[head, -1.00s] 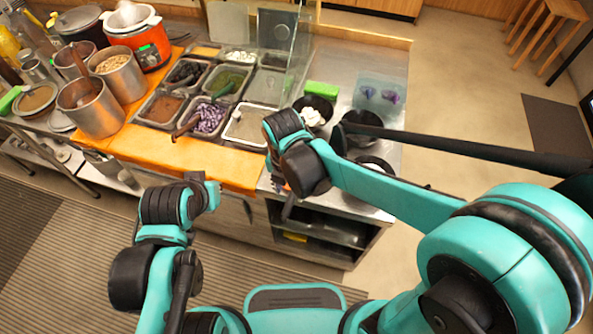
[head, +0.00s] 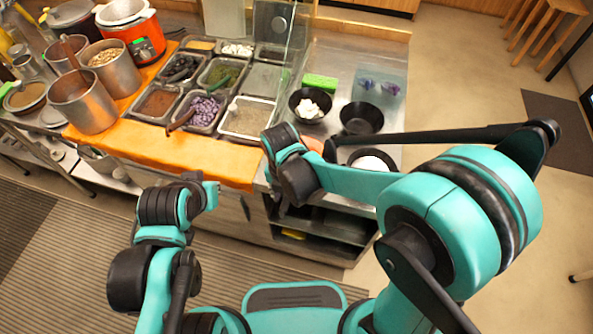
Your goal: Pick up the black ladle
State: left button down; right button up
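I cannot single out the black ladle with certainty. A ladle with a dark reddish-brown handle (head: 181,120) lies across the tray of purple beans (head: 223,123). A dark utensil seems to lie in the tray of black topping (head: 196,75), but it is too small to tell. My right gripper (head: 282,207) hangs low at the counter's front edge, right of the trays and apart from those utensils. It is mostly hidden behind my wrist, so its opening does not show. My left arm is bent low in front of the counter, and its gripper cannot be made out.
A clear glass panel (head: 298,40) stands behind the trays on the right. Black bowls (head: 361,118) and a green block (head: 320,83) sit on the steel counter. Metal pots (head: 84,103) and an orange cooker (head: 131,40) stand at the left.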

grip_shut()
jog(key=shift+r, duration=0.1)
